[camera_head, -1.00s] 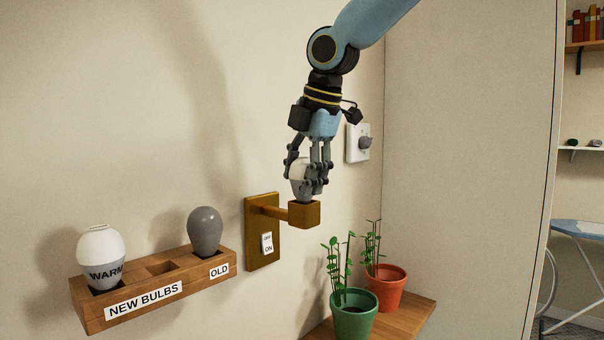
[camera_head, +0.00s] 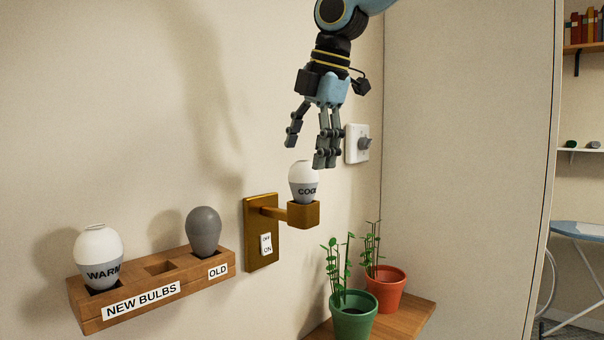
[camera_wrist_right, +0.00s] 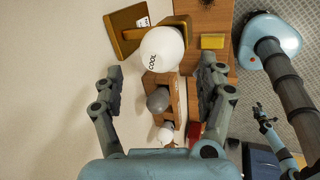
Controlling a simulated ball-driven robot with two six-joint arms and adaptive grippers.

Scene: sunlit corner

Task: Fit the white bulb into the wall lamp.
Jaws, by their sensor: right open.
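A white bulb (camera_head: 304,180) with a grey lower part marked COOL stands upright in the square holder of the brass wall lamp (camera_head: 262,232). It also shows in the right wrist view (camera_wrist_right: 162,48). My right gripper (camera_head: 308,150) is open and empty just above the bulb, apart from it. The lamp's switch plate (camera_head: 266,244) reads OFF and ON. Another white-topped bulb (camera_head: 98,256), marked WARM, and a dark grey bulb (camera_head: 204,232) stand in the wooden rack (camera_head: 150,296). My left gripper (camera_wrist_right: 264,118) is small in the right wrist view.
A green pot (camera_head: 353,318) and a red pot (camera_head: 385,290) with plants stand on a wooden shelf (camera_head: 408,315) below the lamp. A white wall plate with a grey knob (camera_head: 357,143) is behind my right gripper.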

